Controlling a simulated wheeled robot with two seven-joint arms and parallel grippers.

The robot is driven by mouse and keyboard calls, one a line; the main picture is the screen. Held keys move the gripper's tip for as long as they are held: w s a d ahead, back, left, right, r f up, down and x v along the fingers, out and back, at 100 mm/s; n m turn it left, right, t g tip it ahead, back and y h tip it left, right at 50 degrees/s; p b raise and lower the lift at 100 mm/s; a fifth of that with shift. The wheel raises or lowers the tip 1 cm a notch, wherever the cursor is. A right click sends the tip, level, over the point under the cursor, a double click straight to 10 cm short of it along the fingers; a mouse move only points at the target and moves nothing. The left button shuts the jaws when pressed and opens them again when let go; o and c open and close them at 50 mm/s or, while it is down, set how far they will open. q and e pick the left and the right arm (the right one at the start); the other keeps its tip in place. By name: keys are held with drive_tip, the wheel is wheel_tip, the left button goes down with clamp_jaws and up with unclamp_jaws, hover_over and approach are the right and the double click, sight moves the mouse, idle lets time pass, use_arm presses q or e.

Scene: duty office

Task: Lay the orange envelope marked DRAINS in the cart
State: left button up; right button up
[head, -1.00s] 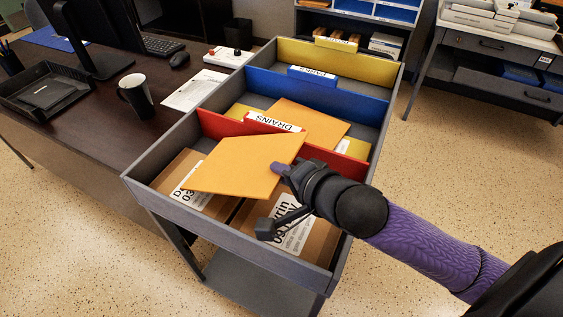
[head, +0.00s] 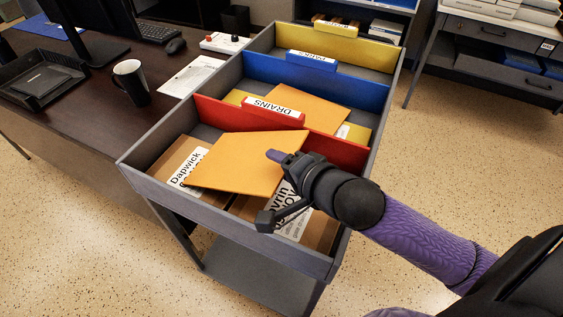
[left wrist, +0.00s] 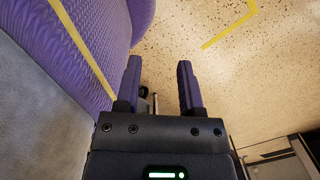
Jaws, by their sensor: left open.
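The orange envelope (head: 245,165) lies tilted in the front compartment of the grey cart (head: 225,226), over brown parcels. Its upper right corner is by the red divider (head: 337,148). No writing shows on it; the word DRAINS is on the white tab (head: 274,107) of the red divider. My right gripper (head: 278,157) is over the envelope's right side, one purple fingertip showing above it and the other finger hidden. The fingers seem parted from the envelope. My left gripper (left wrist: 160,72) is open and empty above the floor in the left wrist view.
Another orange envelope (head: 310,102) lies behind the red divider. Blue (head: 350,90) and yellow (head: 365,47) dividers stand farther back. The dark desk (head: 95,118) with a mug (head: 131,82) adjoins the cart's left side. Open floor lies to the right.

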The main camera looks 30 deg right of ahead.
use_arm(q)
drive_tip(key=shift+t+h, duration=0.3)
drive_tip(key=r+p, duration=0.1)
drive_tip(key=w+d+r+p, duration=0.1)
drive_tip(key=r+p, duration=0.1)
drive_tip(key=w+d+r+p, duration=0.1)
drive_tip(key=shift+w+d+r, duration=0.1)
drive_tip(key=shift+d+r, duration=0.05)
drive_tip(key=shift+d, duration=0.05)
use_arm(e)
drive_tip(key=v, duration=1)
use_arm(q)
drive_tip(key=shift+s+a, duration=0.1)
drive_tip(key=shift+s, duration=0.15)
